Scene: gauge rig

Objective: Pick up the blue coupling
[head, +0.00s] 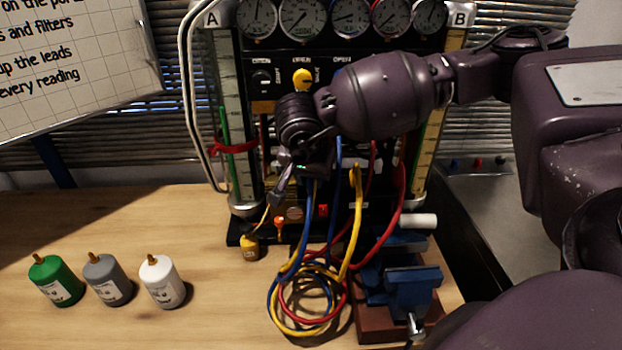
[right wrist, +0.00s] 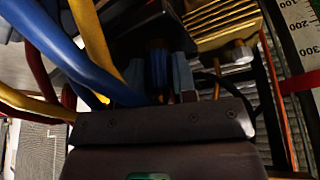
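My right gripper (head: 284,178) comes in from the right in the head view and points down at the front of the gauge rig (head: 335,70). In the right wrist view, its two fingers (right wrist: 160,78) stand apart on either side of a blue ribbed piece, which looks like the blue coupling (right wrist: 158,66). I cannot tell whether the fingers press on it or only stand around it. In the head view the gripper and wrist hide the coupling. My left gripper is not in view.
Blue, yellow and red hoses (head: 310,300) hang beside the gripper and coil on the wooden table. A blue vise (head: 412,285) stands to their right. Green (head: 56,282), grey (head: 108,281) and white (head: 162,283) bottles stand at left.

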